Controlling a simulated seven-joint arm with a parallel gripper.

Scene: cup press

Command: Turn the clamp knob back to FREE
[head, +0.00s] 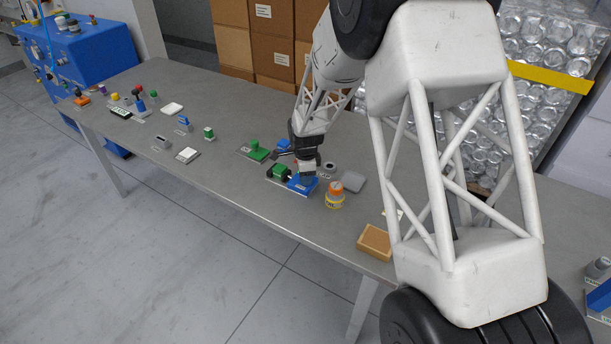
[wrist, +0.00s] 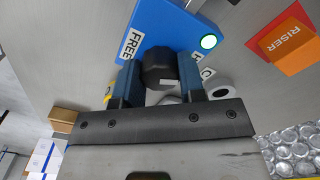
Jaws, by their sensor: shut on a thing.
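The clamp knob (wrist: 159,70) is a black faceted knob on a blue base plate (wrist: 180,24). A white FREE label (wrist: 131,44) is beside it on the left, and another label, mostly hidden by a finger, is on the right. A green-white round light (wrist: 208,42) shows on the plate. My gripper (wrist: 160,76) has its two fingers shut on the knob, one on each side. In the head view my gripper (head: 306,166) is down over the blue base (head: 302,187), and hides the knob there.
An orange riser block (wrist: 292,47) lies beside the plate in the wrist view. A tan tray (head: 376,241) is near the table's front edge.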

